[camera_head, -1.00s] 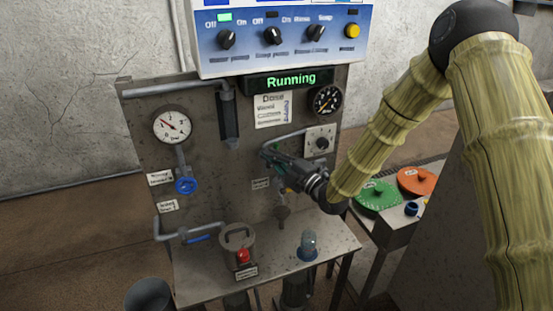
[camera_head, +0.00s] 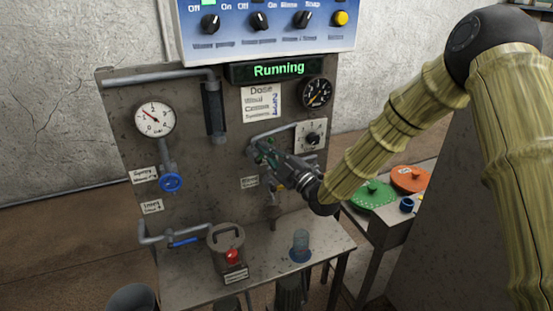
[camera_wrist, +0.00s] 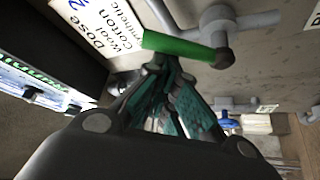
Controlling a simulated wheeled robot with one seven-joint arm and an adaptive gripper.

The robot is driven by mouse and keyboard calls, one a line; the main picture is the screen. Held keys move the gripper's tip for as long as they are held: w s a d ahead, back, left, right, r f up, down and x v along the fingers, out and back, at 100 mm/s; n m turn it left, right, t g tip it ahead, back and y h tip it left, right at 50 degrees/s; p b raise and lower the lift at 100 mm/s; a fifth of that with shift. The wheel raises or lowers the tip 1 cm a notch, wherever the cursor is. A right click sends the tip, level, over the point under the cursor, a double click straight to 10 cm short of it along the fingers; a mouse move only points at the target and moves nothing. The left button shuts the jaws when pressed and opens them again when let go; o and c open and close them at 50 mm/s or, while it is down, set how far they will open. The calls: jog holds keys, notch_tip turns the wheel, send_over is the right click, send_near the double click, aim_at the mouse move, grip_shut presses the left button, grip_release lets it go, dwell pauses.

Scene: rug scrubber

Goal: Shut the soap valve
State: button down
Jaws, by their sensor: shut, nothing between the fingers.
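A valve with a green lever (camera_wrist: 185,48) sits on a grey pipe of the panel, below the dose card; I cannot read a label naming it as the soap valve. In the wrist view the lever runs sideways from a dark pivot at its right end. My gripper (camera_wrist: 165,65) is shut and empty, with its fingertips right at the lever's underside; whether they touch cannot be told. In the head view my gripper (camera_head: 262,152) is at the panel and hides most of the valve.
A blue handwheel (camera_head: 170,182) and a blue lever (camera_head: 185,241) are on the left of the panel. The display (camera_head: 278,70) reads "Running".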

jog(key=shift+w+d+f+m+t+h+b, duration=0.45)
jog(key=shift+m+t+h+b, duration=0.75)
jog(key=shift+m+b, duration=1.3)
jog(key=shift+w+d+f+m+t+h+b, duration=0.1)
jog(key=shift+d+f+m+t+h+b, duration=0.7)
jog(key=shift+m+t+b, duration=1.5)
jog(key=shift+w+d+f+m+t+h+b, duration=0.4)
jog(key=shift+m+h+b, duration=1.05)
jog(key=shift+m, duration=1.95)
jog(key=shift+s+d+b, duration=0.1)
jog(key=shift+b, duration=0.25)
notch_tip(320, 180, up, 4)
jog(key=r+p, duration=0.1)
jog(key=p, duration=0.1)
jog(key=f+b+v, duration=0.1)
jog(key=b+v, duration=0.1)
jog(key=v, duration=0.9)
jog(key=shift+w+b, duration=0.2)
jog(key=shift+b, duration=0.15)
jog(key=shift+d+f, duration=0.1)
jog(key=shift+f, duration=0.1)
